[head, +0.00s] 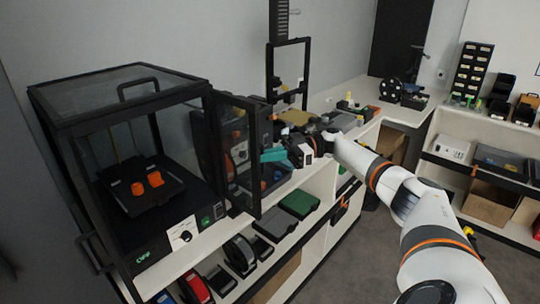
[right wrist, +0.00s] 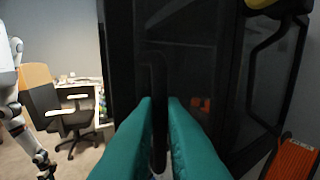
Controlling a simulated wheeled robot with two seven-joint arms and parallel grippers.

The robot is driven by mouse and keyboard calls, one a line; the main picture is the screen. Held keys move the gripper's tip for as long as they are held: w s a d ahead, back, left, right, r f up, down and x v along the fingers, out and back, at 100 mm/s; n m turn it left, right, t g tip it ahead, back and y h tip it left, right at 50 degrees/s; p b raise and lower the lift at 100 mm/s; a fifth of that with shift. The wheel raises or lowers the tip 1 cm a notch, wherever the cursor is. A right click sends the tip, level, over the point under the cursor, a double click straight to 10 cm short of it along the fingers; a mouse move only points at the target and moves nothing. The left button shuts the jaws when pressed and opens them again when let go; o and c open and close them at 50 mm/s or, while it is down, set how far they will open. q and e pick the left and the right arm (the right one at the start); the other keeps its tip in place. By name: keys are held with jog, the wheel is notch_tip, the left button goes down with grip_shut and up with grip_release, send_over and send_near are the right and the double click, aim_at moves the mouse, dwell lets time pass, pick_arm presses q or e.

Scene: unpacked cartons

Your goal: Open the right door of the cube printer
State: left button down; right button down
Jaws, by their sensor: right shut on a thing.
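The cube printer (head: 75,92) is a black-framed box with clear panels at the left of the head view. Two orange parts (head: 147,184) sit on its dark bed. Its right door (head: 239,207) is swung outward from the front right edge, leaving the inside exposed. My right gripper (head: 273,156) has teal fingers and is at the door's outer side. In the right wrist view the fingers (right wrist: 160,125) are shut around the upright black door handle (right wrist: 158,75). The exact contact is hidden by the fingers. My left gripper is out of view.
Black devices and a tall frame (head: 288,42) stand behind the door. Grey floor (head: 345,262) is open at the front. The wrist view shows an office chair (right wrist: 72,125).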

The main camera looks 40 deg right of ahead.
jog(key=shift+w+r, duration=0.1)
jog(key=shift+r, duration=0.05)
jog(key=c, duration=1.6)
grip_release()
jog(key=shift+w+a, duration=0.1)
jog(key=shift+o, duration=0.4)
jog(key=shift+w+a, duration=0.15)
jog(key=b+v, duration=0.5)
jog(key=v, duration=0.7)
